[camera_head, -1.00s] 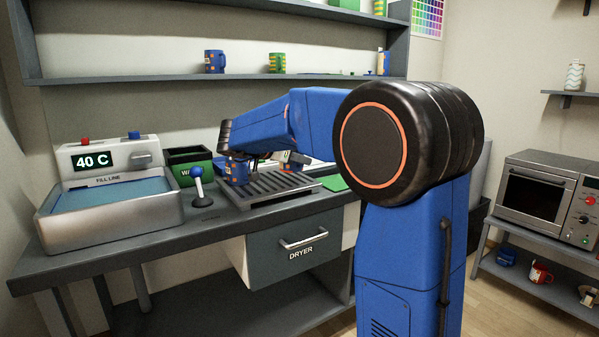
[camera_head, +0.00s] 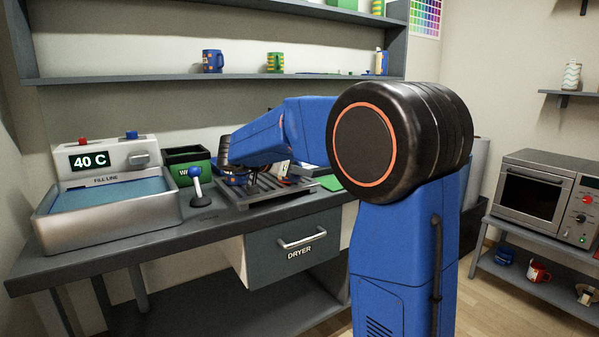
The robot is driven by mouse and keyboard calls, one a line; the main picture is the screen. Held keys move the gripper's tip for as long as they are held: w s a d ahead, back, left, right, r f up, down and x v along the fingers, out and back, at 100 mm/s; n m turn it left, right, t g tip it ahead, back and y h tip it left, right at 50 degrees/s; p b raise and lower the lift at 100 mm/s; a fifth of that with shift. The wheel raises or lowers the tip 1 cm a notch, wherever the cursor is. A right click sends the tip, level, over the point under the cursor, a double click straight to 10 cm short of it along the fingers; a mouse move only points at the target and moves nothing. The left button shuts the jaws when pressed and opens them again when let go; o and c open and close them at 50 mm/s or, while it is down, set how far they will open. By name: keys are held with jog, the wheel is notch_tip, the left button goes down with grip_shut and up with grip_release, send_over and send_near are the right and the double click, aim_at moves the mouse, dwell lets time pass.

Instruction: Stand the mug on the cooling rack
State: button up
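The cooling rack (camera_head: 301,187), a dark slatted tray, lies on the bench right of the basin. A blue mug with orange marks (camera_head: 233,180) shows at the rack's left end. My wrist covers most of it, so its tilt and whether it rests on the slats cannot be told. My gripper (camera_head: 268,185) is low over the rack, to the right of the visible part of the mug. Its dark fingers blend with the slats. I cannot tell whether they are open or shut, or whether they touch the mug.
A water basin (camera_head: 110,222) with a 40 C display stands at left. A blue-knobbed lever (camera_head: 196,185) stands between basin and rack. A green and black bin (camera_head: 188,155) is behind. More mugs (camera_head: 212,61) stand on the shelf (camera_head: 150,79) above. The dryer drawer (camera_head: 290,250) is closed below.

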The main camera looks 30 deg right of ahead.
jog(key=shift+r, duration=0.1)
jog(key=shift+a+r, duration=0.15)
jog(key=shift+a, duration=0.15)
jog(key=v, duration=1.1)
jog(key=shift+s+a, duration=0.15)
jog(key=shift+a, duration=0.05)
jog(key=shift+r, duration=0.1)
